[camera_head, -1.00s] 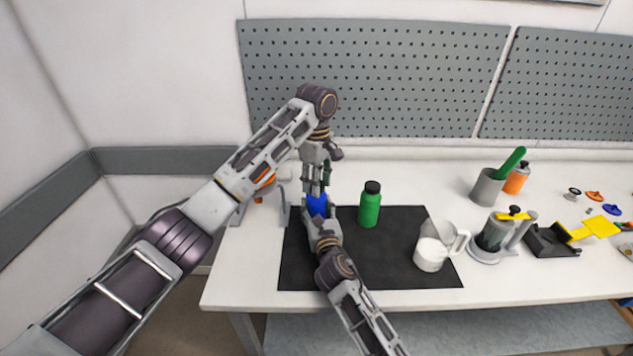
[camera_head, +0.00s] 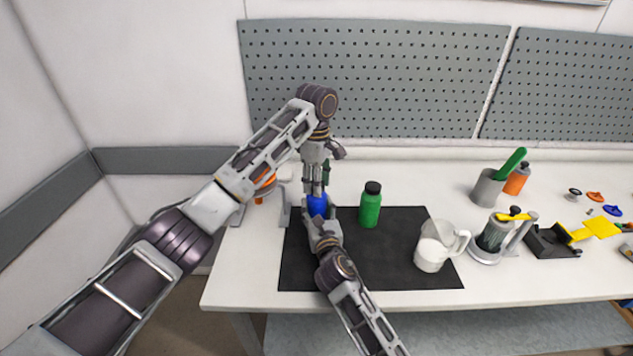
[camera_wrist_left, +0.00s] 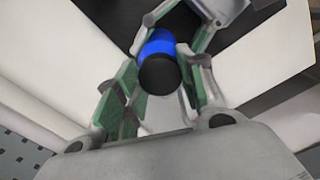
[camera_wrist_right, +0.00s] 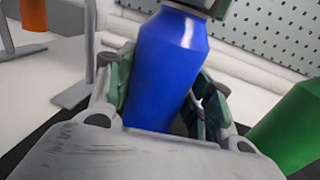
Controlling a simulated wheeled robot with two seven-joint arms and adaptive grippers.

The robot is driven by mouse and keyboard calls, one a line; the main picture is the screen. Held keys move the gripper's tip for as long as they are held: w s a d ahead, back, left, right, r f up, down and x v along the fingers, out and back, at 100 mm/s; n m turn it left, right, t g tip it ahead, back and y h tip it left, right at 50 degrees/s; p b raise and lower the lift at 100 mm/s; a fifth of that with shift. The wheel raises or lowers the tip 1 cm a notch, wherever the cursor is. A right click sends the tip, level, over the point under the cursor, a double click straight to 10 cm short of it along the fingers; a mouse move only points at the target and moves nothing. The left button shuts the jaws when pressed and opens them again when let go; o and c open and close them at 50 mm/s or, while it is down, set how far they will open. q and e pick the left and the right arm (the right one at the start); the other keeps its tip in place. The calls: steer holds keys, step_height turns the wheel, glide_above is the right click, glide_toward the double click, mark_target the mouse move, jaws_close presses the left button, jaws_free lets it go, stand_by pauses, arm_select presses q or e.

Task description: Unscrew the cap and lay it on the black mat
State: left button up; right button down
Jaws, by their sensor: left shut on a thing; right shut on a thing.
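A blue bottle (camera_head: 317,206) stands upright over the left part of the black mat (camera_head: 385,270). My right gripper (camera_head: 321,222) is shut on the bottle's body, which also shows between its fingers in the right wrist view (camera_wrist_right: 167,72). My left gripper (camera_head: 315,187) points down from above and is shut on the black cap (camera_wrist_left: 159,75). In the left wrist view the cap sits at the top of the blue bottle (camera_wrist_left: 157,47). The left fingers hide the cap in the head view. I cannot tell whether the cap is loose on the neck.
A green bottle (camera_head: 370,207) with a black cap stands close right on the mat. A clear jug (camera_head: 432,250) with white contents stands at the mat's right. An orange item on a grey stand (camera_head: 286,200) is to the left. The mat's front middle is clear.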

arm_select(q)
steer(key=shift+r, duration=1.15)
stand_by(0.4)
steer(key=shift+r, duration=1.95)
arm_select(e)
steer(key=c, duration=0.5)
jaws_free()
steer(key=shift+s, duration=0.15)
steer(key=shift+s+d, duration=0.4)
steer(key=shift+s, duration=1.5)
steer(key=shift+s+d, duration=0.35)
steer(key=shift+s, duration=1.55)
steer(key=shift+s+d, duration=0.4)
steer(key=shift+s, duration=1.5)
